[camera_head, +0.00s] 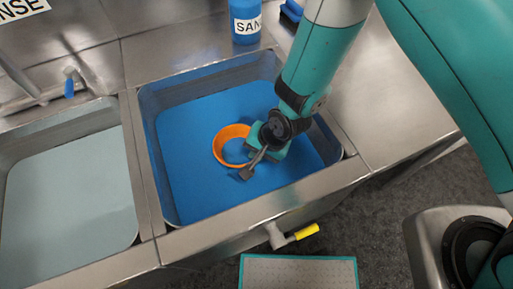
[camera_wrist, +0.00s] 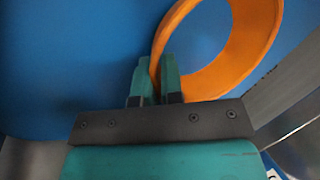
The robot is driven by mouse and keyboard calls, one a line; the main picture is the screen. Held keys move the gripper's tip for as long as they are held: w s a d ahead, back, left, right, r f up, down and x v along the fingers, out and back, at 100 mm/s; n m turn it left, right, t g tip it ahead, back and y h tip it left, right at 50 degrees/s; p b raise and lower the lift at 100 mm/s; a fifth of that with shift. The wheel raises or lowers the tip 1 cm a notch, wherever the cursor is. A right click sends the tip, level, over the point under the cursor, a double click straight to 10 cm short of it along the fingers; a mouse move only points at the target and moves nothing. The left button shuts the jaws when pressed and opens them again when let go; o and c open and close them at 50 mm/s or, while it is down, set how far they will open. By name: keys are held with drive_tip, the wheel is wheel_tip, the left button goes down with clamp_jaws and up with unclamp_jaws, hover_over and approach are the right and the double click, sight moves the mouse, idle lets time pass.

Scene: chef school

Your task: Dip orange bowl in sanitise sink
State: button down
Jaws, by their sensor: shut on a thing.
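The orange bowl (camera_head: 219,146) is inside the sanitise sink (camera_head: 185,191), which holds blue liquid, in the head view. My gripper (camera_head: 246,150) reaches down into this sink from the upper right and is shut on the bowl's rim. In the wrist view, the bowl (camera_wrist: 231,69) shows its orange wall and open ring, with the two teal fingertips of my gripper (camera_wrist: 157,74) pinching its near left edge. The bowl appears tilted. I cannot tell how deep it sits in the liquid.
A second sink (camera_head: 72,190) with pale liquid lies to the left, past a metal divider. A yellow-handled valve (camera_head: 305,231) sticks out at the front. Bare steel counter (camera_head: 385,105) lies right of the sink.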

drive_tip(key=shift+f+b, duration=2.65)
drive_tip(key=shift+f, duration=1.3)
drive_tip(key=shift+f, duration=0.15)
drive_tip(key=shift+f+b, duration=0.5)
drive_tip(key=shift+a+r, duration=0.1)
drive_tip(key=shift+a, duration=0.05)
drive_tip(key=shift+s+a, duration=0.25)
drive_tip(key=shift+a, duration=0.15)
drive_tip(key=shift+d, duration=0.1)
drive_tip(key=shift+w+d, duration=0.25)
drive_tip(key=shift+d, duration=0.2)
drive_tip(key=shift+a, duration=0.1)
